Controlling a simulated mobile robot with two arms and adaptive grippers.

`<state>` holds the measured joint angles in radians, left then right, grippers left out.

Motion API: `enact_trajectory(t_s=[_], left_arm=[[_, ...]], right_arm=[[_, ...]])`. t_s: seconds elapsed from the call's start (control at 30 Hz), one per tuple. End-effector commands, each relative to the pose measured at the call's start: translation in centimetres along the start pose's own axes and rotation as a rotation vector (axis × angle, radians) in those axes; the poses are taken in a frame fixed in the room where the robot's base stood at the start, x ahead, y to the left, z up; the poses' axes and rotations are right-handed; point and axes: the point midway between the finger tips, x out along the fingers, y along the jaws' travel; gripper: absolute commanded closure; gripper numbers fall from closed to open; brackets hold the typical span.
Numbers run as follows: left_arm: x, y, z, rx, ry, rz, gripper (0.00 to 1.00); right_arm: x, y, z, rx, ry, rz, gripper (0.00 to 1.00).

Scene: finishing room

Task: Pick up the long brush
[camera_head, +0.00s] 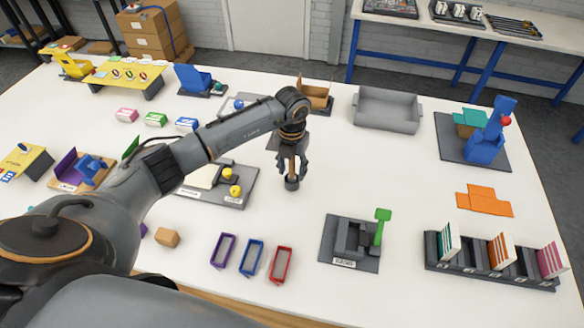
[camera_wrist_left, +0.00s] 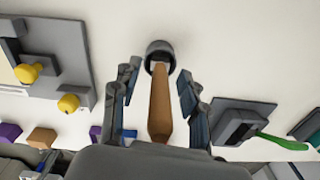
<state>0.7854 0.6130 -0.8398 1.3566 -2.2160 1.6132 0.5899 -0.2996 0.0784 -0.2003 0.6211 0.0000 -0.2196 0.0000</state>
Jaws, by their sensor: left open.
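The long brush (camera_head: 291,168) shows as a brown wooden handle, with its lower end in a small dark grey round cup (camera_head: 292,184) on the white table. In the left wrist view the handle (camera_wrist_left: 160,105) runs from the cup (camera_wrist_left: 160,52) toward the camera. My left gripper (camera_head: 292,164) is above the cup, with its fingers on either side of the handle. In the left wrist view the fingers of the gripper (camera_wrist_left: 156,90) are open, with gaps to the handle. The brush's end inside the cup is hidden. My right gripper is not in view.
A grey board with yellow knobs (camera_head: 236,201) lies left of the cup. A grey fixture with a green lever (camera_head: 350,242) stands front right. Purple, blue and red frames (camera_head: 281,264) lie in front. A grey tray (camera_head: 388,109) is behind right. The table right of the cup is clear.

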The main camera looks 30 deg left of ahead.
Motion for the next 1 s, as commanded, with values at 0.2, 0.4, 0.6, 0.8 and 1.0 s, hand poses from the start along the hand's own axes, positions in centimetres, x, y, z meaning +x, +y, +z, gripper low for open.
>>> enact_trajectory(t_s=[0.2,0.4,0.6,0.8,1.0], left_arm=[[0.0,0.0,0.0,0.000,0.000,0.000,0.89],[-0.1,0.0,0.0,-0.001,-0.001,0.000,1.00],[-0.1,0.0,0.0,-0.001,-0.001,0.000,1.00],[-1.2,0.0,0.1,-0.001,-0.004,-0.001,1.00],[-3.7,0.1,-0.5,0.000,-0.003,0.000,1.00]], right_arm=[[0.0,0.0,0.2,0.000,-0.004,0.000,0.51],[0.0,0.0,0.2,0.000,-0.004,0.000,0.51],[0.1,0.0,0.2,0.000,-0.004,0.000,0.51],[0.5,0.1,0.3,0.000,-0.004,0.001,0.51],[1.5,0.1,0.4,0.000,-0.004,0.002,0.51]])
